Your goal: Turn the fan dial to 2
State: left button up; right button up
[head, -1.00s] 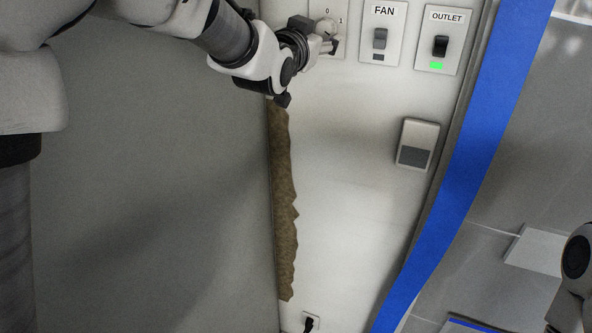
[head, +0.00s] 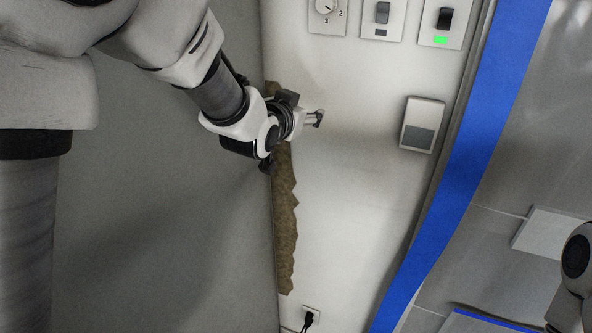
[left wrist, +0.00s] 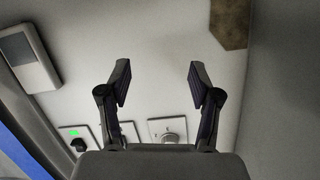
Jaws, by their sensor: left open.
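The fan dial (head: 326,6) is a round white knob on a white plate at the top of the wall in the head view, partly cut off by the frame's top edge. My right gripper is not seen; only a part of my right arm shows at the right edge.
A white-grey box (head: 422,124) hangs lower on the wall. A brown torn patch (head: 284,230) runs along the left corner. Blue tape (head: 465,170) borders the wall.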

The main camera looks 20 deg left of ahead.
pick_arm(q)
notch_tip(320, 180, down, 13)
jog(key=s+g+b, duration=0.1)
jog(key=g+b, duration=0.1)
jog(key=shift+a, duration=0.35)
jog(key=shift+s, duration=0.15)
